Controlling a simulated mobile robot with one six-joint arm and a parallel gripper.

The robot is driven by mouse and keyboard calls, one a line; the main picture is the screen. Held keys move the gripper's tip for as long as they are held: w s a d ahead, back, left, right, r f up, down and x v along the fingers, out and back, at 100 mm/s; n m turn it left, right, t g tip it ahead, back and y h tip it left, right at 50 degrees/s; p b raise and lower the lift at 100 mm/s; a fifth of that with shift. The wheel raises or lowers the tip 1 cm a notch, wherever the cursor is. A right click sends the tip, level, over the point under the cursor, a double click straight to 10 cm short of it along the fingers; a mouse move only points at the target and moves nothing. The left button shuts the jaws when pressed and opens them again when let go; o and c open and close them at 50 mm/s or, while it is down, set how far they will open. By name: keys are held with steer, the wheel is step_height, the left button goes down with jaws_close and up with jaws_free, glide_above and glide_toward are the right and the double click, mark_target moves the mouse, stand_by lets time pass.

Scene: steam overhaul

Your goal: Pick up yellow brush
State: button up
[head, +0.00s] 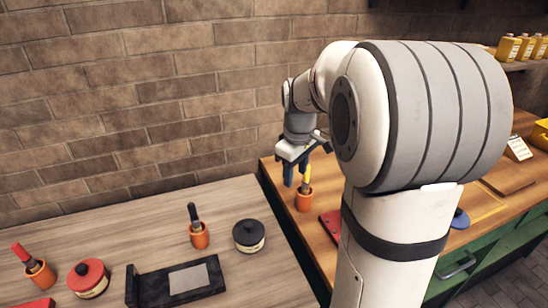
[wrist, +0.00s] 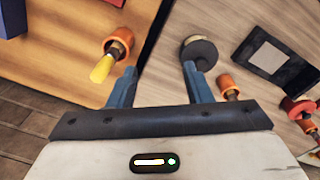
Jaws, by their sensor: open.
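The yellow brush (head: 307,171) stands in an orange cup (head: 304,200) on the wooden bench, close to its left edge. In the wrist view the yellow brush (wrist: 102,67) points toward the camera from its orange cup (wrist: 120,36), just left of the left finger. My gripper (head: 296,177) has blue fingers and hangs over the bench beside the brush. In the wrist view my gripper (wrist: 160,70) is open with nothing between its fingertips. The brush is outside the jaws. In the head view the fingers and brush partly overlap, so contact cannot be told there.
A paler table on the left holds a black-handled brush (head: 193,212) in a cup, a black-lidded tin (head: 249,234), a black tray (head: 148,288), a red brush (head: 20,252) and a red-lidded tin (head: 88,276). A brick wall (head: 150,100) stands behind. My arm hides part of the bench.

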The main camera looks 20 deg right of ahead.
mark_target(306, 177)
steer(key=w+d+n, duration=0.1)
steer(key=w+d, duration=0.1)
steer(key=w+d+f+n, duration=0.1)
steer(key=w+d, duration=0.1)
steer(key=w, duration=0.1)
steer(key=w+d+f+n+p, duration=0.1)
steer(key=w+d, duration=0.1)
steer(key=d, duration=0.1)
steer(key=shift+w+f+g, duration=0.15)
steer(key=shift+f+g, duration=0.1)
steer(key=shift+g, duration=0.15)
steer(key=shift+f, duration=0.3)
steer(key=f, duration=0.2)
steer(key=f+p, duration=0.1)
steer(key=f, duration=0.4)
steer(key=shift+w+f+p, duration=0.1)
steer(key=shift+w+p, duration=0.2)
steer(key=shift+p, duration=0.1)
jaws_close()
